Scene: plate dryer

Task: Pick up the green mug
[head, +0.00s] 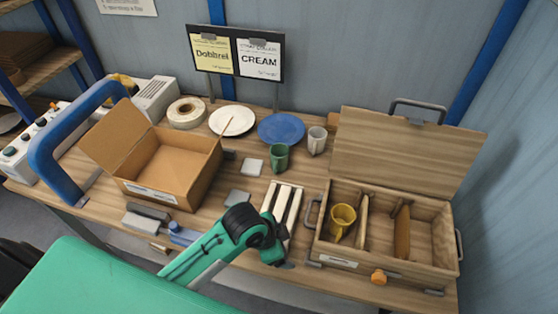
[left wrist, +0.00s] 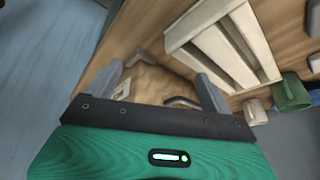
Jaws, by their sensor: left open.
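The green mug (head: 279,158) stands upright on the wooden table, in front of the blue plate (head: 281,128) and left of a white cup (head: 317,140). In the left wrist view the green mug (left wrist: 290,93) is at the right edge, outside the jaws. My left gripper (head: 280,254) is low at the table's front, well in front of the mug and apart from it. My right gripper is not in view.
A white slatted rack (head: 283,203) lies between my left gripper and the mug. An open wooden box (head: 335,248) with a yellow mug (head: 342,221) stands at right. An open cardboard box (head: 170,165) is at left. A white plate (head: 231,121) lies behind.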

